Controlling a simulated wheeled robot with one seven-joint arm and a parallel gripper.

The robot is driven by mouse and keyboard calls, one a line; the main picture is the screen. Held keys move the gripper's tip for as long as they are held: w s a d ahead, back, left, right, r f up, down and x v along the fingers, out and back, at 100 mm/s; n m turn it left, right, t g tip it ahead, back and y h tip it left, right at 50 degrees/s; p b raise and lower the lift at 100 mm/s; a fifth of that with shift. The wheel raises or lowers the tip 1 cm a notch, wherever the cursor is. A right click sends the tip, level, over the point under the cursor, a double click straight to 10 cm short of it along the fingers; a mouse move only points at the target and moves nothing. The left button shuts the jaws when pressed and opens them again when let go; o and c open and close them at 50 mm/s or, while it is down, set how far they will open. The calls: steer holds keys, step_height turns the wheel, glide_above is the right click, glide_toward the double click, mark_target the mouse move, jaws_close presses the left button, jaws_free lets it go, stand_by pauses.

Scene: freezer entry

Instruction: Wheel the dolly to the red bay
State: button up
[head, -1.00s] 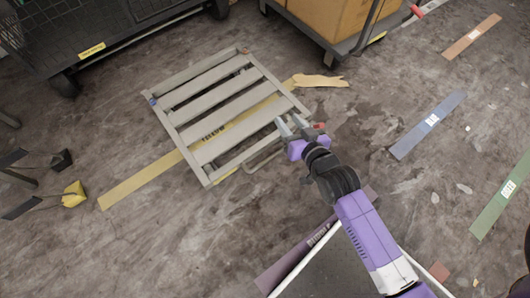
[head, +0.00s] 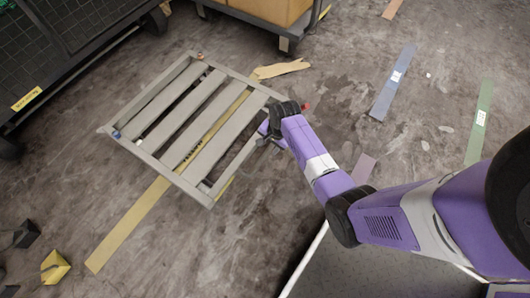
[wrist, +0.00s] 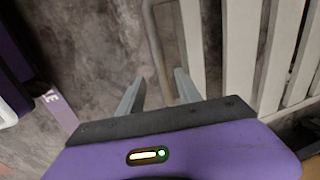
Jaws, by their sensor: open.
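The dolly (head: 207,112) is a low grey slatted frame, standing across a yellow floor strip in the head view. Its slats fill the right of the wrist view (wrist: 240,50). A thin grey handle bar (wrist: 152,30) runs beside them. My gripper (wrist: 157,92) is open, its two fingers apart, with the lower part of the bar just beyond the gap between them. I cannot tell whether they touch it. In the head view my gripper (head: 267,131) is at the dolly's right edge, partly hidden by my arm. An orange-red strip (head: 392,8) lies at the top; I cannot tell whether it marks the red bay.
A black mesh cart (head: 75,45) stands upper left and a cart with a cardboard box (head: 265,8) at the top. Blue (head: 392,82) and green (head: 480,120) strips lie right. A yellow block (head: 55,267) is lower left. Floor between dolly and blue strip is mostly clear.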

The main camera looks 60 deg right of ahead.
mark_target(266, 154)
steer(key=f+b, duration=0.1)
steer(key=f, duration=0.1)
steer(key=w+f+b, duration=0.1)
steer(key=f, duration=0.2)
steer(key=f+b, duration=0.2)
steer(key=shift+w+f, duration=0.15)
steer(key=shift+w, duration=0.1)
steer(key=shift+c, duration=0.4)
jaws_close()
stand_by(0.8)
